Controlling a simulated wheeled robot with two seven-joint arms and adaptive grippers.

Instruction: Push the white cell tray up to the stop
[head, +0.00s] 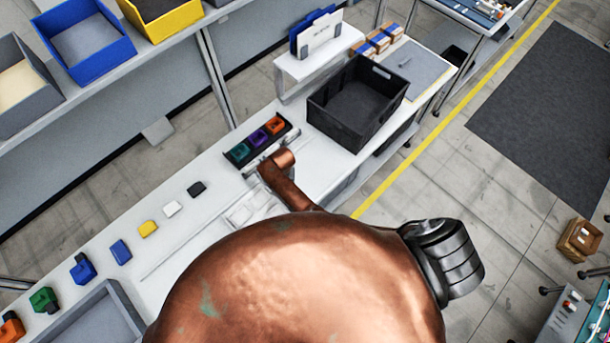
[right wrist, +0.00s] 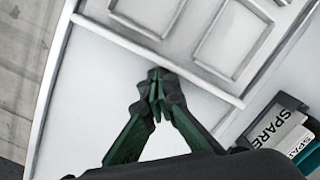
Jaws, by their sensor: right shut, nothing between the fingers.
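The white cell tray (right wrist: 187,50) fills the top of the right wrist view, with its framed cells and near rim showing. In the head view a part of the white tray (head: 247,210) shows flat on the white bench, the rest hidden behind a copper-coloured arm. My right gripper (right wrist: 156,82) has green and dark fingers, shut and empty, with the tips close to the tray's near rim. I cannot tell whether they touch it. My right gripper is hidden in the head view. I cannot clearly pick out the stop. My left gripper is not in view.
A black holder (head: 250,153) with teal, purple and orange pieces lies beyond the tray. A black crate (head: 343,133) stands to its right. Several small coloured pieces line the bench at left. A dark box labelled SPARE (right wrist: 270,118) sits right of the fingers.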

